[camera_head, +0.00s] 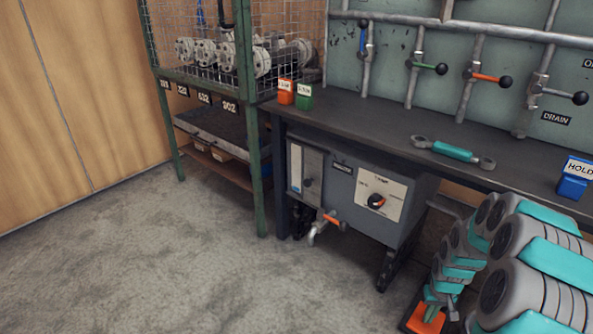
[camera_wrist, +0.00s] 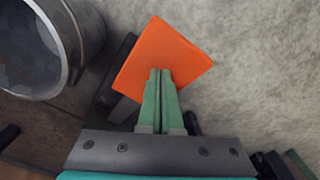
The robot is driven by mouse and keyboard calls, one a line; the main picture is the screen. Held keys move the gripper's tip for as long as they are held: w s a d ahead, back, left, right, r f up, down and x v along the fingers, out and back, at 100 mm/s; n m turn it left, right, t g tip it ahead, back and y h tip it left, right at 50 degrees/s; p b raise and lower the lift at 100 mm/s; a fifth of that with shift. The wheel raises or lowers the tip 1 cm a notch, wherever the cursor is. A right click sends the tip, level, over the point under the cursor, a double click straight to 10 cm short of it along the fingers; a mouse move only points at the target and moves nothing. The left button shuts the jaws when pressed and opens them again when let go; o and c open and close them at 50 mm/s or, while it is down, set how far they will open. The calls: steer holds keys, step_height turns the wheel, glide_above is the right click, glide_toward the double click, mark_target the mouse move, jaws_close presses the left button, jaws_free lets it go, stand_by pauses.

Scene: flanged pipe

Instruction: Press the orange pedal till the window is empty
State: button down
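The orange pedal (camera_head: 418,318) is low on the floor at the bottom of the head view, partly hidden by my arm. In the wrist view the pedal (camera_wrist: 165,50) is a flat orange plate just beyond my fingertips. My gripper (camera_wrist: 161,74) has its two green fingers together with nothing between them, overlapping the pedal's near part. Whether they touch it I cannot tell. My gripper (camera_head: 431,308) also shows over the pedal in the head view. A grey unit (camera_head: 345,205) under the bench has a pale front panel; its window and contents are too small to make out.
A grey metal bucket (camera_wrist: 65,60) stands left of the pedal in the wrist view. The workbench (camera_head: 390,135) carries orange and green blocks, a teal-handled tool (camera_head: 452,151) and a blue HOLD block (camera_head: 574,182). A green cage rack (camera_head: 245,100) stands left. The floor in front is clear.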

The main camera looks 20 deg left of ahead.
steer(key=shift+f+b, duration=0.35)
steer(key=shift+f, duration=2.9)
steer(key=shift+r+p, duration=1.1)
steer(key=shift+r, duration=3.35)
steer(key=shift+r, duration=0.15)
steer(key=s+a+r+p, duration=0.1)
steer(key=s+r+p, duration=0.1)
steer(key=s+r, duration=0.5)
steer(key=s+r+p, duration=0.2)
steer(key=s+r, duration=0.1)
steer(key=r, duration=0.8)
steer(key=s+a+r+p, duration=0.1)
steer(key=s+r+p, duration=0.1)
steer(key=s+r, duration=0.5)
steer(key=s+r+m+g+p, duration=0.1)
steer(key=s+r+p, duration=0.1)
steer(key=s+r, duration=0.5)
steer(key=s+r+m+p, duration=0.1)
steer(key=s+r+p, duration=0.1)
steer(key=s+r, duration=0.6)
steer(key=shift+s+r+g, duration=0.15)
steer(key=shift+s+g, duration=0.25)
steer(key=shift+s, duration=3.35)
